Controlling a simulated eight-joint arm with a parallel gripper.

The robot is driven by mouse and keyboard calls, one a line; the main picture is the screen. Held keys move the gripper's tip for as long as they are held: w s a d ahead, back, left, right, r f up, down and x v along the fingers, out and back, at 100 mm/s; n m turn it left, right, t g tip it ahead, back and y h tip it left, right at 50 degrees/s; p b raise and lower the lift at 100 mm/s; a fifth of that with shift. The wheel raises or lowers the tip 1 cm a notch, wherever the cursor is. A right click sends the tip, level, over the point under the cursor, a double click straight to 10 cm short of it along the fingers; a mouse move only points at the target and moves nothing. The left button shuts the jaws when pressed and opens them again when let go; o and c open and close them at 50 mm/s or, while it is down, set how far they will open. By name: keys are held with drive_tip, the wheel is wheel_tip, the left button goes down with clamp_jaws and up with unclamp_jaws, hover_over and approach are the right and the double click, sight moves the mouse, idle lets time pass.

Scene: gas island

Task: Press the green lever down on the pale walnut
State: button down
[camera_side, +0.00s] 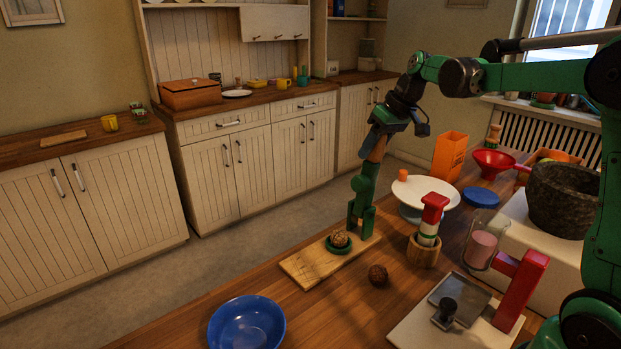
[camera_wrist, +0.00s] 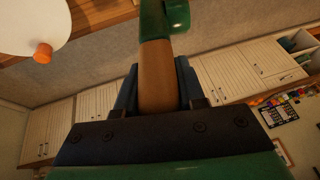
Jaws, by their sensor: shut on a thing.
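The green lever (camera_side: 362,188) stands steeply raised from its wooden board (camera_side: 303,265), with its brown wooden handle (camera_side: 377,149) at the top. My gripper (camera_side: 381,130) is shut on that handle; in the wrist view the handle (camera_wrist: 157,75) sits between the two dark fingers of my gripper (camera_wrist: 158,88). The pale walnut (camera_side: 339,239) rests in a green ring cup (camera_side: 338,247) on the board, beside the lever's foot. A darker walnut (camera_side: 378,275) lies on the table to the right of the board. The walnuts are out of the wrist view.
A blue bowl (camera_side: 247,324) stands front left of the board. A wooden cup (camera_side: 423,251) with a red-and-white-handled tool, a white cake stand (camera_side: 425,191) and an orange box (camera_side: 449,156) stand to the right. The air left of the lever is clear.

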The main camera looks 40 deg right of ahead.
idle(0.7)
drive_tip(key=shift+a+r+h, duration=0.1)
drive_tip(key=shift+a+h, duration=0.6)
drive_tip(key=shift+a, duration=0.1)
drive_tip(key=a+f+n+h, duration=0.1)
drive_tip(key=a+f+h, duration=0.3)
drive_tip(key=a+h, duration=0.2)
drive_tip(key=a+f+n+t+h, duration=0.1)
drive_tip(key=a+f+n+h, duration=0.1)
drive_tip(key=a+f+h, duration=0.2)
drive_tip(key=shift+a+f+n+h, duration=0.3)
drive_tip(key=shift+a+f+h, duration=0.05)
drive_tip(key=shift+a+h, duration=1.35)
drive_tip(key=shift+d, duration=0.15)
drive_tip(key=c, duration=0.5)
unclamp_jaws()
